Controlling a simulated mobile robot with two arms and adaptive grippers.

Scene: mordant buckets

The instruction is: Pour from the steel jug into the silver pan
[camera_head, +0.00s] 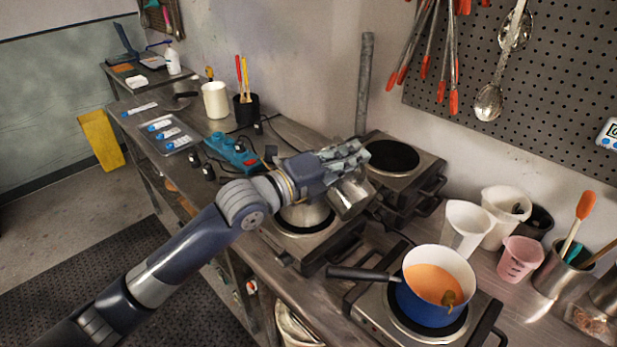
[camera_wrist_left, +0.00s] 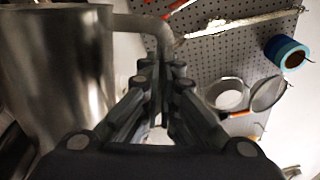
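The steel jug (camera_head: 349,197) is in the air beside and partly in front of the silver pan (camera_head: 304,215), and looks tilted. My left gripper (camera_head: 345,157) is shut on the jug's handle. In the left wrist view the jug (camera_wrist_left: 62,75) fills the left side, and its handle (camera_wrist_left: 146,24) runs down to the fingers of my gripper (camera_wrist_left: 160,92). The silver pan sits on a hot plate. The gripper and jug hide part of it, and its contents do not show. No stream of liquid shows. My right gripper is not in view.
A blue pot (camera_head: 425,313) with orange liquid stands on a nearer hot plate (camera_head: 365,317), its black handle pointing left. An empty hot plate (camera_head: 392,160) is behind the jug. Plastic beakers (camera_head: 467,228) stand at right, a blue-green power strip (camera_head: 232,150) at left.

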